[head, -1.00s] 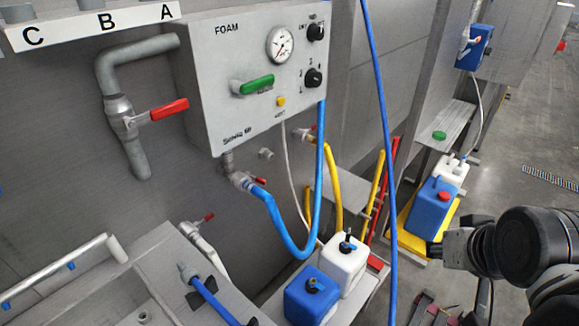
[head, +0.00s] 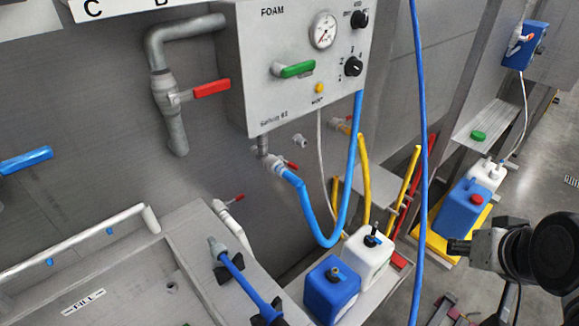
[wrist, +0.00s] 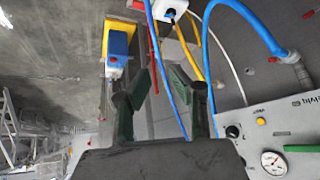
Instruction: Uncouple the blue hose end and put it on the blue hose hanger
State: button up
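The light-blue hose (head: 327,236) hangs in a loop from the grey FOAM panel (head: 262,60). Its end (head: 282,172) is on the pipe fitting below the panel, beside a small red lever. In the wrist view this hose end (wrist: 288,56) shows at upper right, apart from my gripper. A blue peg (head: 25,160) sticks out from the wall at the far left; I cannot tell if it is the blue hose hanger. My gripper (wrist: 164,76) is open with nothing between its fingers. Part of my arm shows at the right of the head view.
A blue canister (head: 331,290) and a white canister (head: 367,262) stand below the panel. A darker blue hose (head: 421,150) hangs in front. A blue lance (head: 245,285) rests in black clips by the metal basin (head: 180,245).

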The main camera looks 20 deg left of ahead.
jog(key=shift+o, duration=0.8)
jog(key=w+a+f+m+t+y+b, duration=0.1)
jog(key=w+a+f+y+b, duration=0.2)
jog(key=a, duration=0.7)
jog(key=w+a+f+m+t+y+b, duration=0.1)
jog(key=w+a+f+m+y+b, duration=0.1)
jog(key=w+a+y+b, duration=0.4)
jog(key=w+a+f, duration=0.1)
jog(key=w+a, duration=0.3)
jog(key=shift+w+a+f+t+b, duration=0.25)
jog(key=shift+a+f+t+b, duration=0.1)
jog(key=shift+t+b, duration=0.05)
jog(key=m+t+y+b, duration=0.3)
jog(key=m+b, duration=0.3)
send_near(296, 169)
jog(key=b+x, duration=0.1)
jog(key=x, duration=1)
jog(key=shift+w+a+b, duration=0.3)
grip_shut()
